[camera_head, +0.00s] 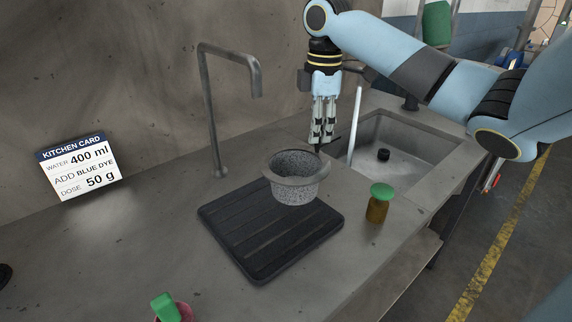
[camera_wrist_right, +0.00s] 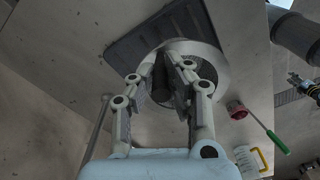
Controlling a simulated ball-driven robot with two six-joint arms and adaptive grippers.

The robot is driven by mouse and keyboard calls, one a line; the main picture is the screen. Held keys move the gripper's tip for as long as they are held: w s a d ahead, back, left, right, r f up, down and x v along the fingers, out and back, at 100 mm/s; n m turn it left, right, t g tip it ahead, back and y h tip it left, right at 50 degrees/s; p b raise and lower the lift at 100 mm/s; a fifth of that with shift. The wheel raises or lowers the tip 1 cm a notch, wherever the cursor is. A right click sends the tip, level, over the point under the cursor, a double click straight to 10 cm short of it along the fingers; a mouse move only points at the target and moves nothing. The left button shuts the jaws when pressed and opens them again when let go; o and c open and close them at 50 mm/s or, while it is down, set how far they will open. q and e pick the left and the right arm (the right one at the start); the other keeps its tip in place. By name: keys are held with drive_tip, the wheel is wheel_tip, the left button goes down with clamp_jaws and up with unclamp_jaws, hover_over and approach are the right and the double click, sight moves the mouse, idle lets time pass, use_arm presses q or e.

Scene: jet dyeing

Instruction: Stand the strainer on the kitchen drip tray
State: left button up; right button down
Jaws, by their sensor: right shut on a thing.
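The strainer, which I take to be the grey speckled pot with a wide rim (camera_head: 297,182), is upright over the back right part of the black ribbed drip tray (camera_head: 262,245). I cannot tell whether it touches the tray. My right gripper (camera_head: 323,138) points down just behind the strainer. In the right wrist view, its fingers (camera_wrist_right: 170,85) are shut on a dark part of the strainer, and its pale rim (camera_wrist_right: 215,70) shows beyond them. The drip tray (camera_wrist_right: 130,42) also shows there. My left gripper is not in view.
A green-capped brown jar (camera_head: 378,208) stands right of the tray. The sink (camera_head: 415,145) lies behind it, and a tall tap (camera_head: 210,110) stands behind the tray. A red cup-like thing with a green part (camera_head: 172,310) is at the front. A card (camera_head: 80,167) stands at left.

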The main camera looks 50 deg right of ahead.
sight(291, 153)
drive_tip(key=w+a+f, duration=0.1)
drive_tip(key=w+a, duration=0.1)
drive_tip(key=w+a+f, duration=0.1)
drive_tip(key=a+f, duration=0.1)
drive_tip(key=shift+w+a+f+p, duration=0.15)
drive_tip(key=shift+w+p, duration=0.15)
drive_tip(key=shift+w, duration=0.1)
wheel_tip(291, 153, down, 4)
drive_tip(key=shift+f+p, duration=0.1)
drive_tip(key=shift+p, duration=0.2)
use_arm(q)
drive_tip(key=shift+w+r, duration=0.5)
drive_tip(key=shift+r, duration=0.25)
use_arm(e)
drive_tip(key=c, duration=1.3)
unclamp_jaws()
drive_tip(key=shift+c, duration=0.2)
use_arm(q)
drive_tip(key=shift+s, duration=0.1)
